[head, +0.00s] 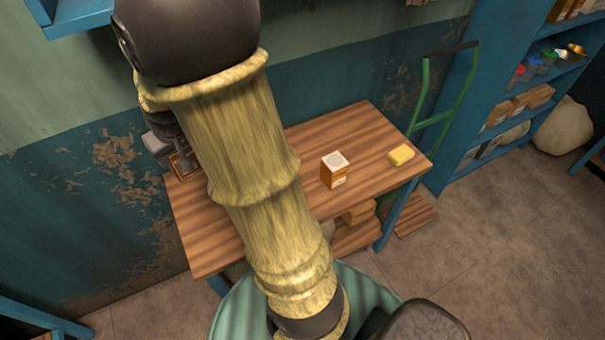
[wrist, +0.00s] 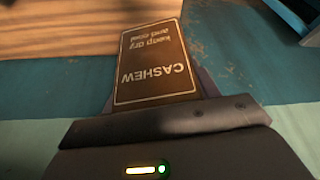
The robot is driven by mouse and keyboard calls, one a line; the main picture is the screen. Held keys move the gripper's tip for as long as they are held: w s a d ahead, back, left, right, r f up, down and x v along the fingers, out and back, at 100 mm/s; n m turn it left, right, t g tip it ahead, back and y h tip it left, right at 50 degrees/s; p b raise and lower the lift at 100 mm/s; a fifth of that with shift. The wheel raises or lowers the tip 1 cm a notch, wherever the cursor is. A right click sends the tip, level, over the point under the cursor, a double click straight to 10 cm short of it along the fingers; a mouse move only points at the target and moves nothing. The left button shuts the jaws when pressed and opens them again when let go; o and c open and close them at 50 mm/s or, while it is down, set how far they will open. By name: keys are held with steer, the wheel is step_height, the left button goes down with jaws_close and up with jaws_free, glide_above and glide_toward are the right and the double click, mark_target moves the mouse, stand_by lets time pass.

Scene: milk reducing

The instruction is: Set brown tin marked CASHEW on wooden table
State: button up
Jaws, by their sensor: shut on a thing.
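The brown tin marked CASHEW (wrist: 155,55) fills the middle of the wrist view. Its label, with a pale border and the words "keep dry and cool", appears upside down. My gripper (wrist: 160,95) is shut on it, with a finger at each side. In the head view, my arm hides much of this area; the tin (head: 183,164) and dark gripper (head: 160,143) show partly at its left, over the back left of the wooden table (head: 205,235). I cannot tell whether the tin touches the tabletop.
An orange and white carton (head: 334,171) stands mid-table, with a yellow block (head: 401,155) near the right end. A green hand truck (head: 428,110) stands against the right end. Blue shelves (head: 500,95) are farther right. The tabletop around the carton is mostly clear.

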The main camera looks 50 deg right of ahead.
steer(key=w+a+f+b, duration=0.1)
steer(key=a+f, duration=0.1)
steer(key=f, duration=0.6)
steer(key=w+a+f+n+b, duration=0.1)
steer(key=w+a+f, duration=0.1)
steer(key=f, duration=0.7)
steer(key=w+a+f+b, duration=0.1)
steer(key=a+f, duration=0.2)
steer(key=f, duration=0.6)
steer(key=shift+w+f+y+b, duration=0.2)
steer(key=shift+w+y+b, duration=0.1)
steer(key=shift+w+b, duration=0.1)
